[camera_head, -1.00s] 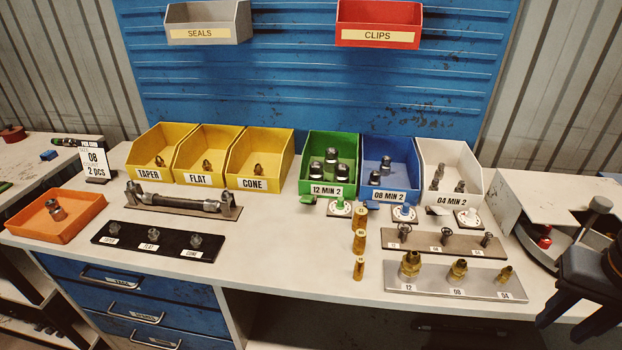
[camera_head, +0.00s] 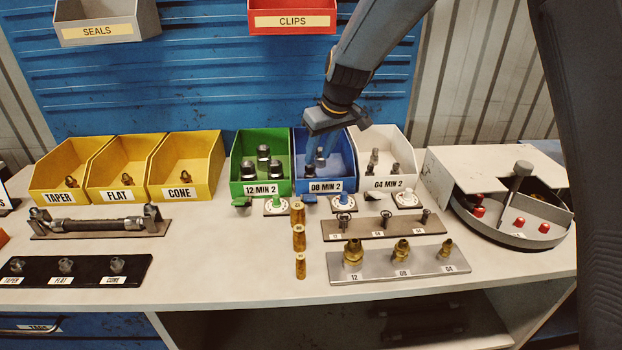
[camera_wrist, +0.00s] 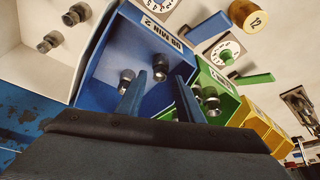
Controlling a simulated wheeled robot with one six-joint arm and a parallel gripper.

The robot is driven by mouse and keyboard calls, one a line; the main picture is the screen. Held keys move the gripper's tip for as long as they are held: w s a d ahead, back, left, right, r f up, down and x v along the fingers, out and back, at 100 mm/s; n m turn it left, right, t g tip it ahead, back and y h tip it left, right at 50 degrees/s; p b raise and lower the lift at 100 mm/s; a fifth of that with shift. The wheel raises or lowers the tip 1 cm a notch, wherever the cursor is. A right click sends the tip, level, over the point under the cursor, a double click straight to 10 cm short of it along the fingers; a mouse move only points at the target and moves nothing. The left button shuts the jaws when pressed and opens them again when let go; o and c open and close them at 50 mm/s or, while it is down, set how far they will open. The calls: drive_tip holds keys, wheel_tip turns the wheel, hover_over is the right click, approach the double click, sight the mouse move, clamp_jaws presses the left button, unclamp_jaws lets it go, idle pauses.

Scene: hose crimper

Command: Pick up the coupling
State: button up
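Two grey metal couplings stand in the blue bin labelled 08 MIN 2 (camera_head: 341,168). In the wrist view one coupling (camera_wrist: 160,66) shows between my fingertips, and another coupling (camera_wrist: 127,77) shows left of the left finger. My gripper (camera_wrist: 161,77) is open, with a clear gap between its two fingers. In the head view my gripper (camera_head: 316,157) points down into the blue bin, and the couplings there are mostly hidden by it. I cannot tell whether a finger touches a coupling.
The green bin (camera_head: 240,168) with several couplings stands close on the left. The white bin (camera_head: 402,150) with fittings stands close on the right. Round dials, brass pieces (camera_head: 299,238) and fitting racks (camera_head: 390,268) lie in front. A round tray with red pieces (camera_head: 518,222) is at right.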

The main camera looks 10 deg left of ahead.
sight(311, 168)
drive_tip(key=shift+w+a+p+x, duration=0.15)
drive_tip(key=shift+p+x, duration=0.55)
drive_tip(key=shift+x, duration=1.3)
drive_tip(key=shift+w+a+p+x, duration=0.1)
drive_tip(key=shift+p+x, duration=0.6)
drive_tip(key=shift+x, duration=1.35)
drive_tip(key=shift+r, duration=0.15)
drive_tip(key=c, duration=0.8)
